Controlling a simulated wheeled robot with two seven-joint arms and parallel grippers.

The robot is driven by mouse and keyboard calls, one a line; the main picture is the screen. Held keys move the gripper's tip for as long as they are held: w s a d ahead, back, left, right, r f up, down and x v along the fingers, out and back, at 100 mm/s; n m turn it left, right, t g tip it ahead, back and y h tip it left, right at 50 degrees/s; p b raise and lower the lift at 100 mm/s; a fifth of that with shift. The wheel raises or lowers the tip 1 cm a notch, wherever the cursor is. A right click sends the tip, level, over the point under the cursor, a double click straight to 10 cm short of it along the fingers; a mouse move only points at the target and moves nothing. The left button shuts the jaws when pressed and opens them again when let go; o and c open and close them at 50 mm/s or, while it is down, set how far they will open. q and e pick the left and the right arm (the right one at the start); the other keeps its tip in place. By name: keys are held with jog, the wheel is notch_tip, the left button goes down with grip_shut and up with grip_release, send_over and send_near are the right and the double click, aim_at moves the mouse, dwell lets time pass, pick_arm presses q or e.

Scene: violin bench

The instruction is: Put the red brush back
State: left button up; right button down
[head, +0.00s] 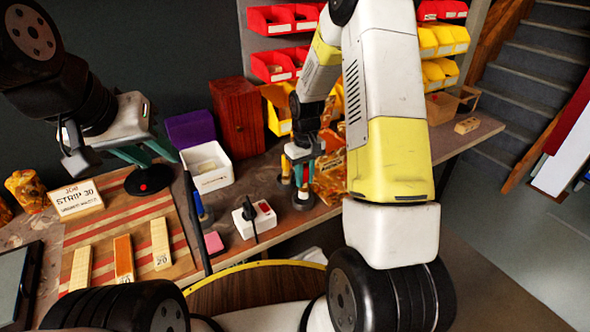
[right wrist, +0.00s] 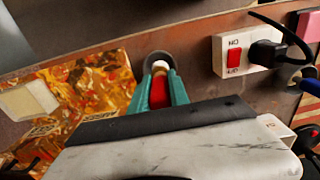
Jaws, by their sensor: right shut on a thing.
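My right gripper (head: 302,167) is low over the bench beside the patterned block, with its teal fingers shut. In the right wrist view, the fingers (right wrist: 160,92) are closed on the red brush (right wrist: 159,88), whose pale end shows beyond them. A dark round holder (right wrist: 159,63) lies just behind that end; a round dark base also shows below the gripper in the head view (head: 303,201). I cannot tell whether the brush is inside the holder or above it. My left gripper (head: 147,157) is open over the striped board, with nothing seen between its fingers.
A white switch box (head: 246,222) with a black plug, a blue-handled tool (head: 197,202) and a pink block (head: 213,242) are left of the right gripper. A white bin (head: 207,176) and wooden box (head: 237,115) stand behind. The striped board (head: 105,235) holds labelled strips.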

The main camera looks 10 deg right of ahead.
aim_at(304, 194)
jog(key=shift+w+f, duration=0.25)
jog(key=shift+w, duration=0.1)
jog(key=shift+f, duration=1.55)
jog(key=c, duration=1.3)
grip_release()
jog(key=shift+f, duration=0.15)
jog(key=shift+o, duration=0.2)
